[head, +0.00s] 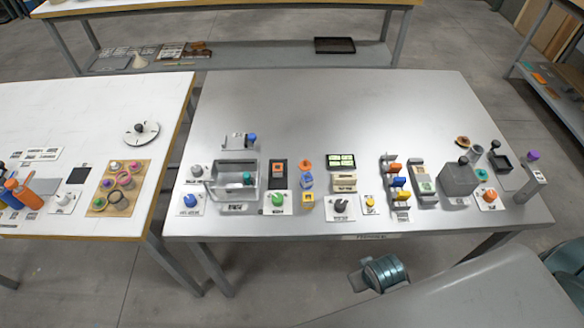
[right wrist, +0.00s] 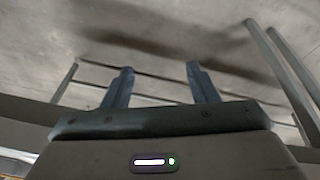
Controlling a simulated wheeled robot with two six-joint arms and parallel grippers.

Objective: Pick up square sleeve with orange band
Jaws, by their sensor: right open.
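I cannot single out the square sleeve with the orange band for sure; the objects are small in the head view. A dark upright block with an orange square (head: 278,173) stands near the middle of the grey table (head: 330,110). Right of it is a small stack with an orange top (head: 305,164) and blue parts below. A small yellow square piece (head: 307,198) is in front of that stack. My right gripper (right wrist: 160,85) shows in the right wrist view, its two fingers apart with nothing between them. My left gripper is in neither view.
A grey box (head: 458,180) and several knobs stand to the right. Coloured levers (head: 398,182) are between. The rear of the grey table is bare. A white table (head: 60,115) adjoins on the left.

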